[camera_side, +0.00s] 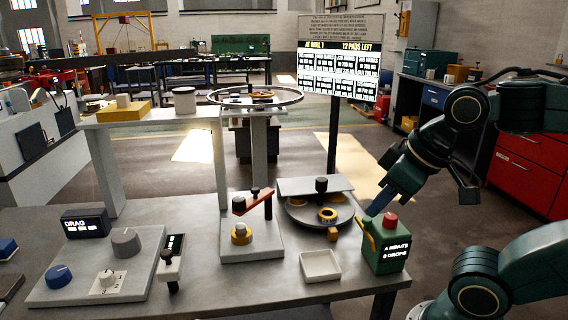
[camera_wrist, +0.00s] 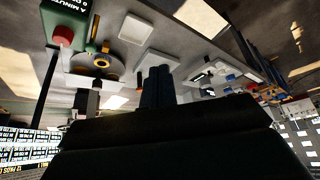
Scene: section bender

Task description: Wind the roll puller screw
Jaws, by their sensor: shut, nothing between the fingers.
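A grey plate (camera_side: 252,248) on the bench carries a small press-like fixture with a red crank arm (camera_side: 240,206), dark knobs and a brass-coloured roll (camera_side: 240,235) at its foot. This looks like the puller, but I cannot clearly make out its screw. My gripper (camera_side: 377,208) is shut and empty, right of the fixture and near the green box. In the wrist view its shut dark fingers (camera_wrist: 157,88) point towards the bench, which appears upside down. Nothing touches the red crank arm.
A green box (camera_side: 385,250) with a red button stands at the bench's right end. Beside it are a round turntable (camera_side: 300,212) with a yellow ring (camera_side: 327,214) and a white tray (camera_side: 320,265). A knob panel (camera_side: 100,270) lies left. A raised shelf and hoop stand behind.

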